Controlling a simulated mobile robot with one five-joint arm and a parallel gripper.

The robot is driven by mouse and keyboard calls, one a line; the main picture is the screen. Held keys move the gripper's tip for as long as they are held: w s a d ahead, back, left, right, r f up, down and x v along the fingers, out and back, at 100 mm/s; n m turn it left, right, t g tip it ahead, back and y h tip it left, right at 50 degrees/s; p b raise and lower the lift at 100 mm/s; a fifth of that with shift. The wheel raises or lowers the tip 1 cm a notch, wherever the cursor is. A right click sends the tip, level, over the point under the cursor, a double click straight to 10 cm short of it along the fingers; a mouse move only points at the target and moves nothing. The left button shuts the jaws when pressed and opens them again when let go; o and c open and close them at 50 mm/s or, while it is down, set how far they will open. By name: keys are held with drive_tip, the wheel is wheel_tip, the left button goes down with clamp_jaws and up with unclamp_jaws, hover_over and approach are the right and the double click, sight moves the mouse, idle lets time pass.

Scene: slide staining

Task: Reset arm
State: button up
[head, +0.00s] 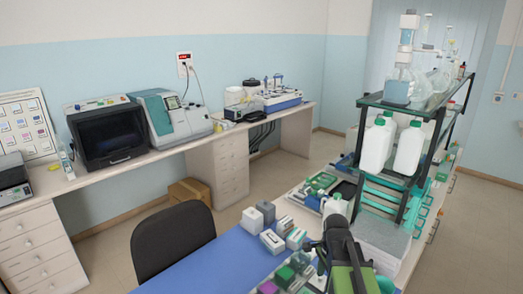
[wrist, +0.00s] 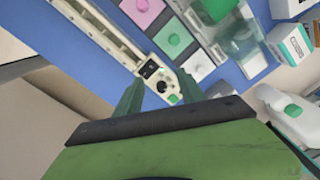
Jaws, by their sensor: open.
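My gripper (wrist: 161,90) shows at the middle of the wrist view. Its two green fingers are apart, with nothing held between them. Beyond the fingers lies a long cream-coloured device (wrist: 112,38) with a dark panel and a round knob, on the blue table mat (wrist: 70,55). I cannot tell how high the fingers are above it. In the head view my arm stands at the bottom right of centre, over the blue bench; the fingertips cannot be made out there.
Staining trays with pink (wrist: 142,8), green and white blocks lie beside the device. A white bottle (wrist: 300,125) is at the right. In the head view, a black shelf rack (head: 425,112) with white bottles (head: 376,145) stands close right of my arm. A dark chair (head: 172,240) stands left.

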drive_tip(key=s+a+f+n+b, duration=0.1)
drive_tip(key=a+f+n, duration=0.1)
drive_tip(key=n, duration=0.1)
drive_tip(key=s+a+f+n+b, duration=0.2)
drive_tip(key=f+n, duration=0.1)
drive_tip(key=s+a+f+n+b, duration=0.1)
drive_tip(key=a+f+n+b, duration=0.1)
drive_tip(key=a+f+n, duration=0.1)
drive_tip(key=shift+s+n, duration=0.35)
drive_tip(key=shift+n, duration=0.05)
drive_tip(key=n, duration=0.5)
drive_tip(key=shift+s+d+r+n, duration=0.15)
drive_tip(key=shift+s+r+n, duration=0.05)
drive_tip(key=shift+s+n, duration=0.15)
drive_tip(key=shift+c, duration=0.3)
